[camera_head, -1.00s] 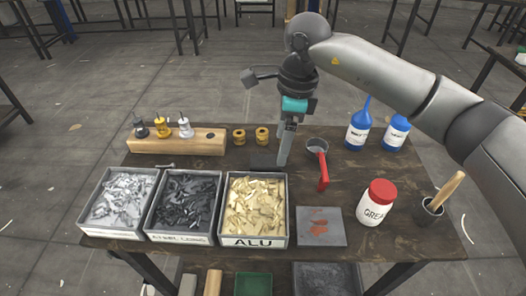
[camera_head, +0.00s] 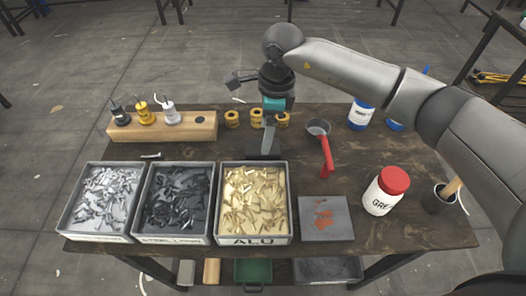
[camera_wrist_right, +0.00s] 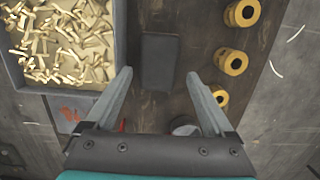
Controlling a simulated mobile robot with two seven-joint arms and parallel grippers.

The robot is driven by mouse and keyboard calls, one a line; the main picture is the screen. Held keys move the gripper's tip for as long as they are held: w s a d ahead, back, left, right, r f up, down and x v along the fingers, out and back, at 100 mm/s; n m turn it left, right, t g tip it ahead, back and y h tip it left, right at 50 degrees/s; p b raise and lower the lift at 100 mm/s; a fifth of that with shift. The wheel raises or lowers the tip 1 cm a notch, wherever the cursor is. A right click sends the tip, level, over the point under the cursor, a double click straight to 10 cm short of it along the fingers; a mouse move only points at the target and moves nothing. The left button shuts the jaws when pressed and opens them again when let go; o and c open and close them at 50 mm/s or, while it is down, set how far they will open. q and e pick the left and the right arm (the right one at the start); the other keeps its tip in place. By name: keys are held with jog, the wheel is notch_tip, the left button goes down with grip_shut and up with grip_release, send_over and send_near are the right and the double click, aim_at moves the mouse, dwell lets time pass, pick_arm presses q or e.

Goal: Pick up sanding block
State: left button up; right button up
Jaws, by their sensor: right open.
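The sanding block, a dark flat rectangular block (camera_wrist_right: 160,61), lies on the table beside the bin of gold-coloured rivets. In the head view the block (camera_head: 252,154) shows just behind that bin, partly hidden by my right gripper (camera_head: 267,153). In the right wrist view my right gripper (camera_wrist_right: 158,76) is open and empty. Its two fingers point at the block, with the block's near end between the tips in the picture. How high the tips are above it is hard to tell. My left gripper is in neither view.
The ALU bin (camera_head: 254,240) stands close in front of the block. Several brass rings (camera_head: 256,121) stand behind it. A cup with a red handle (camera_head: 326,155) is to the right. A wooden rack (camera_head: 160,134) is at the back left.

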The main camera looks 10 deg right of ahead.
jog(key=shift+f, duration=0.45)
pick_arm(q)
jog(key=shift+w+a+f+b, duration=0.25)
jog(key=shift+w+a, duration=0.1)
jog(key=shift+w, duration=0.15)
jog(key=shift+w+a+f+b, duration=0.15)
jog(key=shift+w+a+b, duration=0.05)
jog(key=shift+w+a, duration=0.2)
pick_arm(e)
jog(key=shift+a+f, duration=0.2)
jog(key=shift+f, duration=0.95)
jog(key=shift+a+f, duration=0.15)
jog(key=shift+f, duration=1)
pick_arm(q)
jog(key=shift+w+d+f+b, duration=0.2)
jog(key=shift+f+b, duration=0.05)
jog(key=shift+b, duration=0.05)
pick_arm(e)
jog(key=shift+f, duration=0.25)
jog(key=shift+c, duration=0.4)
jog(key=c, duration=1.1)
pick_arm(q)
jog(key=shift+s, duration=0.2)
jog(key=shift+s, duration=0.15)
pick_arm(e)
jog(key=shift+r, duration=0.1)
